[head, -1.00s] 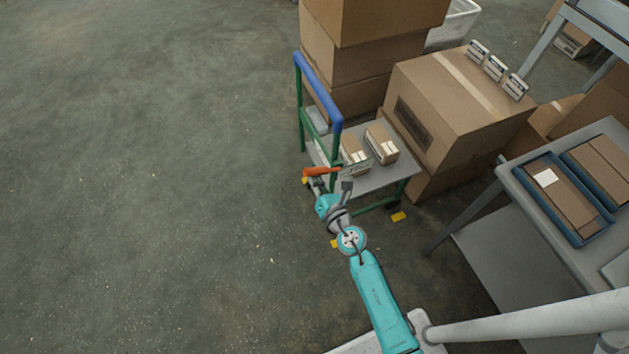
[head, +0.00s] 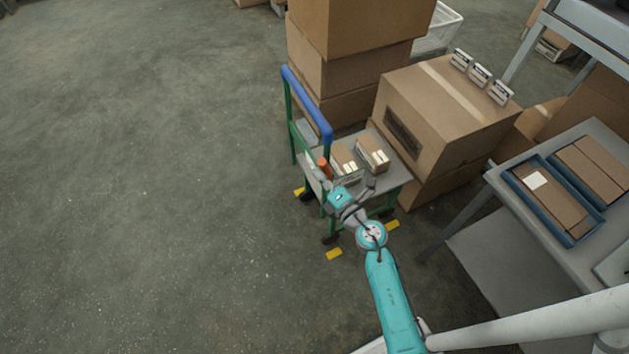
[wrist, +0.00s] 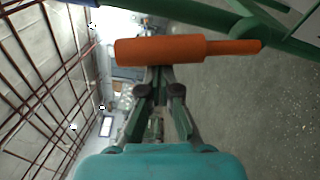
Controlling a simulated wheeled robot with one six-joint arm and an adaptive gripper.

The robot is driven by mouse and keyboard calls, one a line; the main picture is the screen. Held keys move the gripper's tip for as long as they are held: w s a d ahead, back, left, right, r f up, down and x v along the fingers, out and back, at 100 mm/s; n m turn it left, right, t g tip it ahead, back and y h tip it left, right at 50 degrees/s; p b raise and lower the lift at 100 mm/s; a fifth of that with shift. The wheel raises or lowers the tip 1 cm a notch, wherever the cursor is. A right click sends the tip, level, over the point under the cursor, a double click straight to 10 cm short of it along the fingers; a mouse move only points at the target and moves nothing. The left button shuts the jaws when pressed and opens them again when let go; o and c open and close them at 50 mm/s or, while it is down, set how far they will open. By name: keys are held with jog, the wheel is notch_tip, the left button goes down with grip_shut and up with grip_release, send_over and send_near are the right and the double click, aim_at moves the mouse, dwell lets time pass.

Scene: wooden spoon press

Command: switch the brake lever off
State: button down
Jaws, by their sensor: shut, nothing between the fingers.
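The brake lever has an orange grip (head: 323,166). In the head view it looks short and steep beside the green frame of the trolley (head: 390,178). In the wrist view the orange grip (wrist: 160,51) lies across the picture, its thinner end to the right near a green tube. My gripper (wrist: 155,74) has its fingers together, with the tips right at the grip's near side. They hold nothing; whether they touch the grip I cannot tell. In the head view my wrist is at the trolley's near left side and hides the fingertips and lever base.
The trolley has a blue push handle (head: 306,103) and two small cartons (head: 372,153) on its deck. Large boxes (head: 447,110) stand behind it. A grey table (head: 500,178) with blue trays is at the right. The floor at the left is clear.

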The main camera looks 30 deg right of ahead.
jog(key=shift+d+r+m, duration=0.25)
jog(key=shift+d+m, duration=0.45)
jog(key=shift+m, duration=0.2)
jog(key=shift+d+r+m, duration=0.25)
jog(key=shift+d+m, duration=0.4)
jog(key=shift+m, duration=0.25)
jog(key=shift+a, duration=0.1)
